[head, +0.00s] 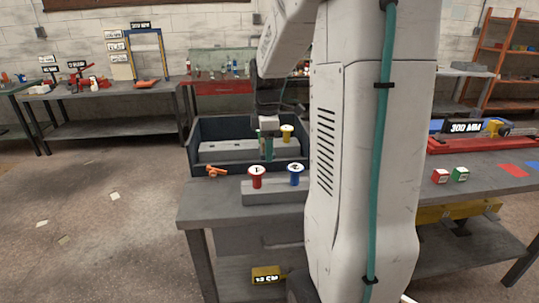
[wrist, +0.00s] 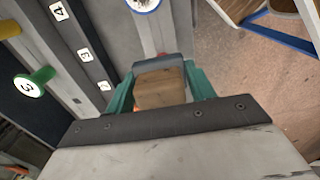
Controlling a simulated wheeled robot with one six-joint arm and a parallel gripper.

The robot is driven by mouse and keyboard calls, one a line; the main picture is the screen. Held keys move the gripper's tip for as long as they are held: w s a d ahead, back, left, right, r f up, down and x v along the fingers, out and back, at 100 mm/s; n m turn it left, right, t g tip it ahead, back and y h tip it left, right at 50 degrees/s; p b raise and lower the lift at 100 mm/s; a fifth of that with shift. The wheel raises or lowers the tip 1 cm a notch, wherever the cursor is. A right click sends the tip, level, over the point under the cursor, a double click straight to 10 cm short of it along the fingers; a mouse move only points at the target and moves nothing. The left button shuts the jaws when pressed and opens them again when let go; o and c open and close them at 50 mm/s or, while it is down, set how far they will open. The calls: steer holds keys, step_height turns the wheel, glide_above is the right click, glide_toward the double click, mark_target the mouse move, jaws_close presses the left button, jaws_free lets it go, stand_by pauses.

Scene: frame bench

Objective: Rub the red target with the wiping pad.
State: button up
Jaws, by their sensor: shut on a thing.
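My gripper (head: 267,147) has teal fingers and hangs over the left bench, behind the red and blue knobs. In the wrist view, my gripper (wrist: 160,88) is shut on a tan block with a grey strip along its far edge (wrist: 162,90), which looks like the wiping pad. The pad cannot be made out clearly in the head view. A flat red patch (head: 513,170), which looks like the red target, lies on the bench at the far right, well away from my gripper.
A red knob (head: 257,176) and a blue knob (head: 295,174) stand on a grey block. A yellow knob (head: 287,133) stands in the dark tray (head: 203,172). Red and green cubes (head: 440,176) sit left of the red patch.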

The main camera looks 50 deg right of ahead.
steer(key=shift+r, duration=1.65)
